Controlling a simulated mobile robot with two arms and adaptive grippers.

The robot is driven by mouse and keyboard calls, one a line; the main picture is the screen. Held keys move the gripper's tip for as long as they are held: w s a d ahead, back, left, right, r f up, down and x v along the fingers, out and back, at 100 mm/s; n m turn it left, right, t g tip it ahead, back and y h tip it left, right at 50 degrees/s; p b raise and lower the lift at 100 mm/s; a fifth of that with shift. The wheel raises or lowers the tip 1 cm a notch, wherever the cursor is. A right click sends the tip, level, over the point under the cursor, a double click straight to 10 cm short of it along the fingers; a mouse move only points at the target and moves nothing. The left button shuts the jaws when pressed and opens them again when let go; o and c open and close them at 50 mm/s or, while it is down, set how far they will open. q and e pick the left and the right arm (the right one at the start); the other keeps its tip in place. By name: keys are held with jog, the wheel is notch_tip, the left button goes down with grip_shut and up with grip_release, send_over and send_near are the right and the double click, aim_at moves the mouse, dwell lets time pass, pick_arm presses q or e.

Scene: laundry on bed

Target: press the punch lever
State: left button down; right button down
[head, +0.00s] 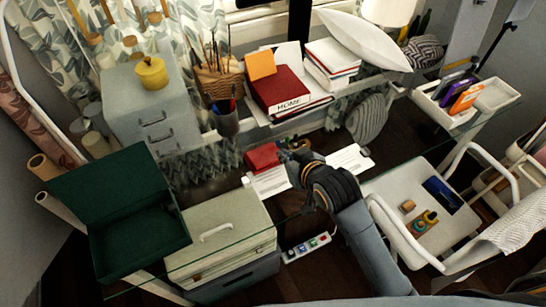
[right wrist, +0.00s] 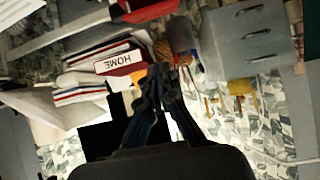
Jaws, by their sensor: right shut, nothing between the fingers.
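The red punch (head: 262,157) stands on the glass desk at the middle of the head view, beside white paper (head: 268,182). Which part of it is the lever is too small to tell. My right gripper (head: 287,153) is shut and empty, just to the right of the punch with its tips close to it. I cannot tell whether they touch. In the right wrist view the right gripper (right wrist: 170,76) points away from the camera with its fingers together. My left gripper is not in view.
A red HOME book (head: 280,92) and a pen cup (head: 225,119) are behind. A dark green open box (head: 120,190) and a cream case (head: 222,235) are at left. A white tray (head: 495,95) is at right. A white chair (head: 415,205) stands in front.

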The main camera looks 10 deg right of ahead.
jog(key=shift+w, duration=0.1)
jog(key=p, duration=0.1)
send_over(272, 161)
notch_tip(272, 161, down, 5)
jog(key=shift+w+a+f, duration=0.1)
jog(key=shift+w+f, duration=0.05)
jog(key=shift+f, duration=0.05)
jog(key=shift+s+f+p, duration=0.2)
jog(key=shift+f+p, duration=0.4)
jog(key=shift+f, duration=0.6)
jog(key=shift+s+d+f, duration=0.1)
jog(key=shift+s+f, duration=0.1)
jog(key=shift+f, duration=0.25)
jog(key=shift+s+d+f, duration=0.1)
jog(key=shift+s+f, duration=0.05)
jog(key=shift+f, duration=0.25)
